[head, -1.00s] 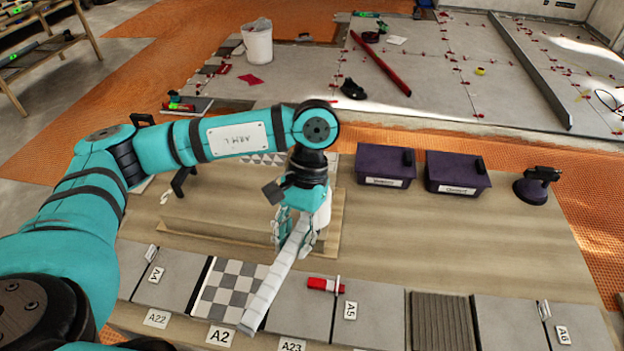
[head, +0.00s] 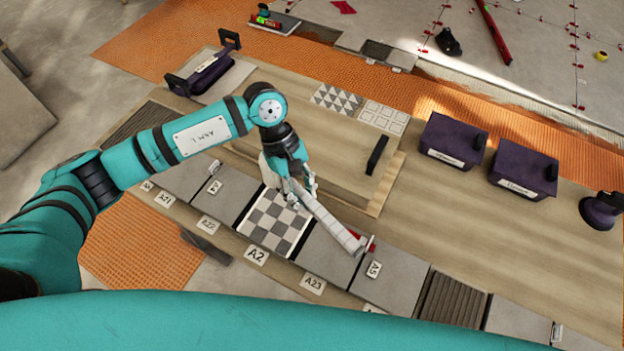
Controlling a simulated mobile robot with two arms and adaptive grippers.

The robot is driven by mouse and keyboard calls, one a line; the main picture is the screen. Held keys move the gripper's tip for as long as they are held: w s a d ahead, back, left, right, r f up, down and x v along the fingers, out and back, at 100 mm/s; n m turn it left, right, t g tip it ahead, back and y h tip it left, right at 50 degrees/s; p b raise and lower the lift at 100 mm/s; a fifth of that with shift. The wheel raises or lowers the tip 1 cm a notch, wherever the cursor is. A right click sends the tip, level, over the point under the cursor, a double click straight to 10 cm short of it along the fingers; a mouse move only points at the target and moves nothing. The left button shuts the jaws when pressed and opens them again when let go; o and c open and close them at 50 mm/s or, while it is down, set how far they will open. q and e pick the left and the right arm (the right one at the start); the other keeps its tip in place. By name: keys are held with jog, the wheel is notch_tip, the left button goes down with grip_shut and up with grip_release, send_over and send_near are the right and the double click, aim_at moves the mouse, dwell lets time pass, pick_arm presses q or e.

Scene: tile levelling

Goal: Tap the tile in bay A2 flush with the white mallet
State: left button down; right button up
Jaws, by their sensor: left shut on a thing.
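The tile in bay A2 (head: 267,227) has a grey and white checker pattern and lies in the row of bays, behind its label A2 (head: 256,255). My left gripper (head: 290,190) is shut on the white mallet (head: 334,227) just above the tile's far right corner. The mallet's long pale handle slants down to the right, across the neighbouring grey tile. A pale part, seemingly its head, shows partly hidden behind the gripper. Whether the mallet touches the tile, and how high the tile sits, I cannot tell. My right gripper is not in view.
Plain grey tiles flank the checkered tile, with A23 (head: 313,284) to its right. A red item (head: 362,242) lies by the handle's end. A wooden board (head: 330,150) lies behind the row.

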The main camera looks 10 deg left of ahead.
pick_arm(q)
jog(key=d+f+n+b, duration=0.1)
jog(key=f, duration=0.2)
jog(key=d+f+n+t+b, duration=0.1)
jog(key=f, duration=0.2)
jog(key=d+f+n+h+b, duration=0.1)
jog(key=d+f, duration=0.1)
jog(key=f, duration=0.2)
jog(key=shift+w+n+b, duration=0.25)
jog(key=shift+n+b, duration=0.1)
jog(key=shift+n, duration=0.05)
notch_tip(320, 180, up, 5)
jog(key=p, duration=0.2)
jog(key=shift+f+p, duration=0.1)
jog(key=shift+p, duration=0.25)
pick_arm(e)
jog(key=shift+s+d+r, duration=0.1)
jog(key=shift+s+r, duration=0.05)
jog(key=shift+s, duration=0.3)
